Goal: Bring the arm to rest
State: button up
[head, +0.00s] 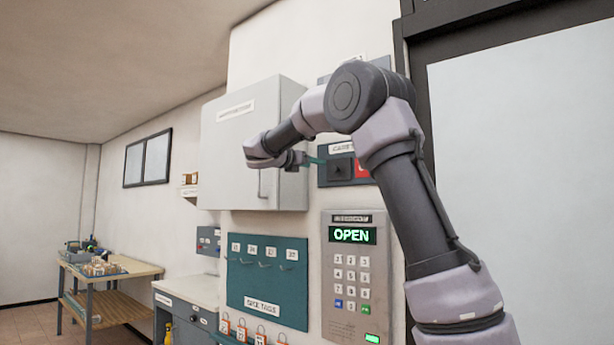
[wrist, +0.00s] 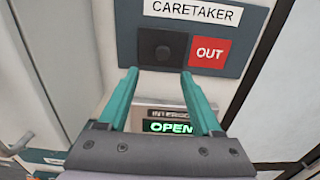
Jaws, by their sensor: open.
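My arm is raised and bent in front of the wall in the head view. My gripper (wrist: 158,88) is open, with its two green fingers apart and nothing between them in the wrist view. A red OUT sign (wrist: 209,53) is right of the block. In the head view the gripper's green tip (head: 314,160) shows just left of the panel.
Below is a keypad panel (head: 357,300) whose display (head: 352,235) reads OPEN. A grey wall cabinet (head: 240,150) stands left of the arm. A teal hook board (head: 266,305) hangs below it. A wooden table (head: 135,266) with items stands far left.

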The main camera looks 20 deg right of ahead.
jog(key=s+d+f+m+g+y, duration=0.2)
jog(key=s+d+f+m+y, duration=0.2)
jog(key=s+f+m, duration=0.4)
jog(key=s+d+f+m+g+y, duration=0.2)
jog(key=s+d+f+m+y, duration=0.25)
jog(key=s, duration=0.45)
jog(key=s+a+f+m+y, duration=0.4)
jog(key=s+f+m, duration=0.3)
jog(key=s, duration=0.4)
jog(key=s+a+f+m+y, duration=0.3)
jog(key=s+a+f+m, duration=0.3)
jog(key=s+m, duration=0.4)
jog(key=shift+s+a+f+y, duration=0.15)
jog(key=shift+s+f+y, duration=0.2)
jog(key=shift+f, duration=0.2)
